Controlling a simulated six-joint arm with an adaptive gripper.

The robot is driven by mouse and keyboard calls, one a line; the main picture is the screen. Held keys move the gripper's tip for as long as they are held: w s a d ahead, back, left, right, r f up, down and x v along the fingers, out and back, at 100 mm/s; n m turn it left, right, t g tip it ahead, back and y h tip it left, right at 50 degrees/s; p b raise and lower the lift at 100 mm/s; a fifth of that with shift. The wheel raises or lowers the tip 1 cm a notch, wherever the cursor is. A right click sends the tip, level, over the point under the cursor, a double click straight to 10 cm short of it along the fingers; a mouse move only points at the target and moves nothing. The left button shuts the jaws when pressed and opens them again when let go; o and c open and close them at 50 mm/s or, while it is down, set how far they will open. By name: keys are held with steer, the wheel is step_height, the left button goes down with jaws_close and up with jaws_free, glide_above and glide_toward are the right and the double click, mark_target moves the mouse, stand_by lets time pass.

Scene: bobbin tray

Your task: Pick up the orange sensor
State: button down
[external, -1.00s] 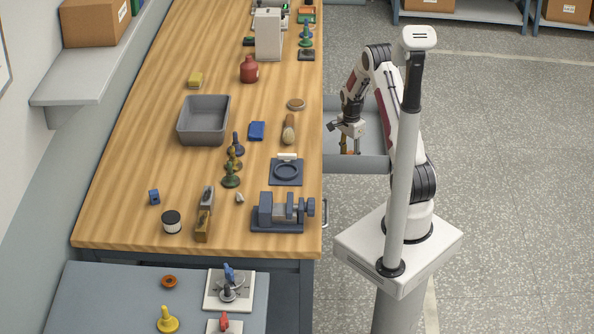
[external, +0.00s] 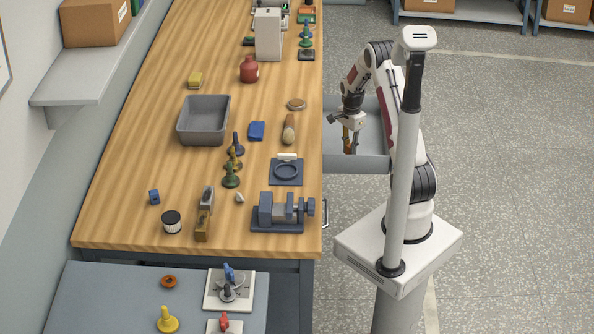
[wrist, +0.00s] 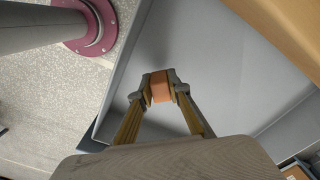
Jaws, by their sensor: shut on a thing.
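The orange sensor (wrist: 161,87) is a small orange block in the wrist view, held between the two grey fingertips of my gripper (wrist: 160,86). My gripper is shut on its two sides. Behind it lies the bare grey floor of the open drawer (wrist: 215,60). In the external view my gripper (external: 350,150) points down into the drawer (external: 372,162) at the right side of the bench. The sensor is too small to tell there. I cannot tell its exact height over the drawer floor.
The drawer walls stand close around my gripper. The wooden bench (external: 140,180) is left of it, with a grey bin (external: 180,138), a blue vise (external: 278,226) and several small parts. Its edge (wrist: 285,25) shows at the wrist view's upper right. No other object shows in the drawer.

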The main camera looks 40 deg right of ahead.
steer(key=shift+r, duration=3.35)
